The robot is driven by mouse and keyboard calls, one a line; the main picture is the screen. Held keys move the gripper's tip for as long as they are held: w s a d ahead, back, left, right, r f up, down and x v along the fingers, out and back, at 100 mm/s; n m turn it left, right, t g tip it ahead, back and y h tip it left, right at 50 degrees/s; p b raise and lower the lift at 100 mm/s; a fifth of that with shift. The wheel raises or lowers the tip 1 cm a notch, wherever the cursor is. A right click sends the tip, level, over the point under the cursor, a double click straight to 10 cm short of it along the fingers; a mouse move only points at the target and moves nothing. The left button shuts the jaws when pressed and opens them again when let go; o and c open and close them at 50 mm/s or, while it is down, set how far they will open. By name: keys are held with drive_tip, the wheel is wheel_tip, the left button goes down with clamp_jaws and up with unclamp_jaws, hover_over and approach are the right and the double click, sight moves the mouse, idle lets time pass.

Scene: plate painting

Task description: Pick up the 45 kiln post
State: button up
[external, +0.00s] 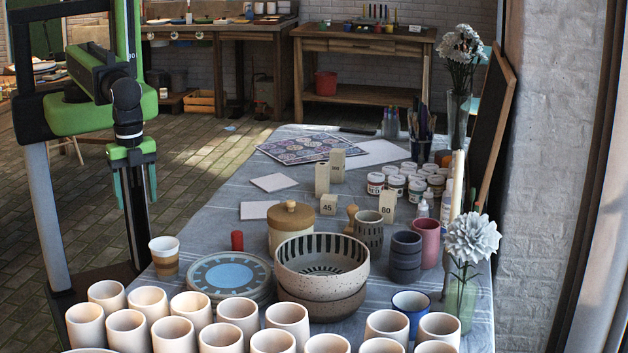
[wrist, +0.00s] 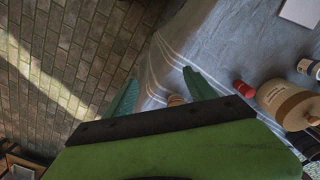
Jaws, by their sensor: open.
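The 45 kiln post (external: 328,205) is a short, pale tan block with a dark "45" on its face. It stands on the cloth-covered table in the external view, behind the lidded jar. My gripper (external: 136,188) hangs pointing down at the table's left edge, well left of the post. In the wrist view its two teal fingers (wrist: 160,82) are spread apart with nothing held between them. A pale object (wrist: 308,67) at the right edge of the wrist view is cut off, and I cannot tell if it is the post.
Taller posts (external: 322,180) stand behind the 45 post, and the 80 post (external: 388,206) is to its right. White cups crowd the front. Open cloth lies left of the post.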

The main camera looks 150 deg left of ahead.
drive_tip(key=shift+c, duration=0.4)
drive_tip(key=w+a+t, duration=0.2)
drive_tip(key=w+a, duration=0.1)
drive_tip(key=w, duration=0.4)
wheel_tip(320, 180, up, 4)
drive_tip(key=n+t+y+p, duration=0.1)
drive_tip(key=n+y+p, duration=0.15)
drive_tip(key=n, duration=0.65)
hover_over(327, 197)
drive_tip(key=s+d, duration=0.4)
drive_tip(key=s, duration=0.1)
drive_tip(key=shift+y, duration=0.35)
drive_tip(key=b+x, duration=0.3)
drive_tip(key=x, duration=0.1)
drive_tip(key=b+x, duration=0.8)
drive_tip(key=shift+w+d, duration=0.3)
drive_tip(key=shift+d, duration=0.1)
drive_tip(key=shift+w+a+f+b, duration=0.15)
drive_tip(key=shift+f+b, duration=0.25)
drive_tip(key=shift+b, duration=0.2)
drive_tip(key=shift+r, duration=0.1)
